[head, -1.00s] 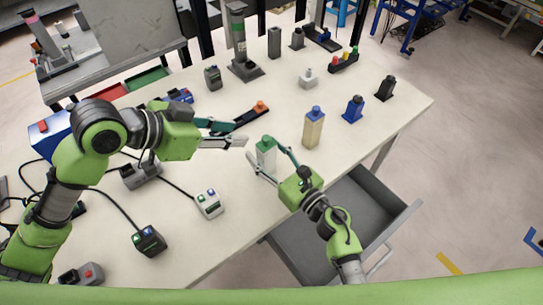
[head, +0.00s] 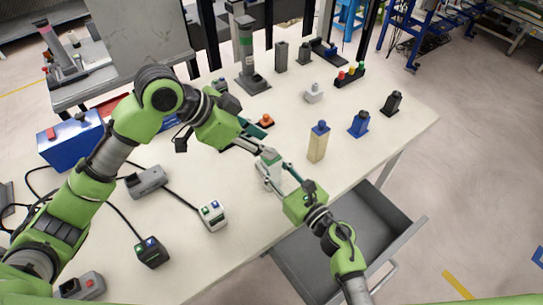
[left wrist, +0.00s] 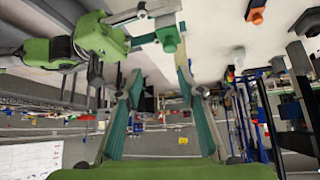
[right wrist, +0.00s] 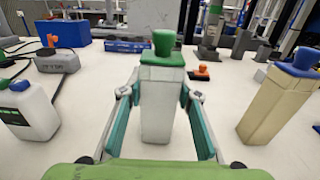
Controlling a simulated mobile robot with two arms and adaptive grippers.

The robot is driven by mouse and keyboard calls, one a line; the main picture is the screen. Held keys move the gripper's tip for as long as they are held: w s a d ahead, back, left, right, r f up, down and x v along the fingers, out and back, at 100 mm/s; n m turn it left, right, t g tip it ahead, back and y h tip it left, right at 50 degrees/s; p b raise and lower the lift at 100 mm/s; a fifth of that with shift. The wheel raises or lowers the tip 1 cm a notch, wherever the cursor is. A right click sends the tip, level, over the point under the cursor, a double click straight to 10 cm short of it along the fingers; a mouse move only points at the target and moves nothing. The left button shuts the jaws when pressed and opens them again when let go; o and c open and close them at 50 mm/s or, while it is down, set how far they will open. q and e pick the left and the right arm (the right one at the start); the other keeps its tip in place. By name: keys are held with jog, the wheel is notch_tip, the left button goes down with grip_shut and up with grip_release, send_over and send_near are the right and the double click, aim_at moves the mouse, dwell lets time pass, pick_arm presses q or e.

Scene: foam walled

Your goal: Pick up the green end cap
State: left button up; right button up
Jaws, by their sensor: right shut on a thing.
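The green end cap (head: 270,157) sits on top of an upright white block-shaped body (right wrist: 157,108) on the table. In the right wrist view the cap (right wrist: 164,48) is rounded above a wider square base. My right gripper (right wrist: 160,92) is shut on the white body below the cap, one finger on each side. My left gripper (left wrist: 158,76) is open and empty, with its fingers pointing toward the cap (left wrist: 168,40) in the left wrist view. In the head view the left gripper is close to the cap; whether it touches is unclear.
A beige bottle with a blue cap (head: 317,143) stands to the right. A blue-based part (head: 358,124) is farther right. An open grey drawer (head: 345,240) sticks out below the table edge.

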pick_arm(q)
jog(key=w+d+r+m+g+y, duration=0.3)
jog(key=r+m+y, duration=0.3)
jog(key=y, duration=0.1)
jog(key=f, duration=1.2)
jog(key=shift+a, duration=0.35)
jog(key=shift+c, duration=0.2)
jog(key=shift+r, duration=0.1)
jog(key=c, duration=0.9)
